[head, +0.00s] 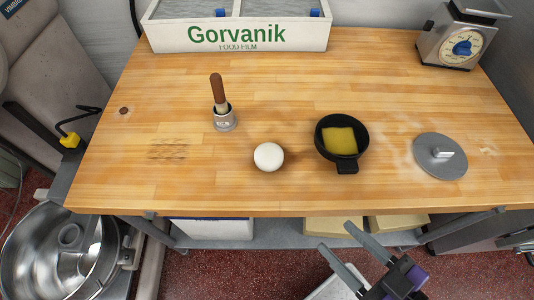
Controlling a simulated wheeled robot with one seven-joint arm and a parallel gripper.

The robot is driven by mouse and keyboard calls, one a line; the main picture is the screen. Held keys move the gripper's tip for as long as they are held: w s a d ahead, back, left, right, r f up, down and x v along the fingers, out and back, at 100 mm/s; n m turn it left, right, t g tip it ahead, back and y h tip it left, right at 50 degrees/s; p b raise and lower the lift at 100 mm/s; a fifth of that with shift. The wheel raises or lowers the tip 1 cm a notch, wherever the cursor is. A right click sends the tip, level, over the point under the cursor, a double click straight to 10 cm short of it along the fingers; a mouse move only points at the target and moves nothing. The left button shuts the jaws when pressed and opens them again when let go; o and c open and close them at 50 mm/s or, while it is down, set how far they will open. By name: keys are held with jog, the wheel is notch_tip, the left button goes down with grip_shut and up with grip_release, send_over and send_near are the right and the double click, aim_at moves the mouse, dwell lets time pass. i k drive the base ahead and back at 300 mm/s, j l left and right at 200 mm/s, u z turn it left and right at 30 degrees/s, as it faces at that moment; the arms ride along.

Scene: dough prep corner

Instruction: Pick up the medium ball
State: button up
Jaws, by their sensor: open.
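A white ball (268,157), which looks like dough, sits on the wooden table (300,95) near its front edge, about the middle. It is the only ball I see, so I cannot compare its size with others. My gripper (336,237) is low in the picture, in front of the table edge and to the right of the ball. Its two grey fingers are spread apart with nothing between them. It is well apart from the ball.
Right of the ball is a black pan (322,150) holding a yellow slab (341,141). A grey lid (440,156) lies farther right. A metal cup (224,121) with a wooden-handled tool (217,88) stands behind left. A film box (240,38) and scale (459,40) stand at the back.

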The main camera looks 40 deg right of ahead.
aim_at(268, 157)
jog(key=j+z, duration=0.15)
jog(key=z, duration=0.35)
jog(key=j+z, duration=0.1)
jog(key=z, duration=0.35)
jog(key=k+j+z, duration=0.25)
jog(key=j, duration=0.15)
jog(key=j+z, duration=0.25)
jog(key=j, duration=0.15)
jog(key=k+j+z, duration=0.25)
jog(key=k+j, duration=0.15)
jog(key=j, duration=0.15)
jog(key=k+j, duration=0.2)
jog(key=j+z, duration=0.05)
jog(key=j, duration=0.05)
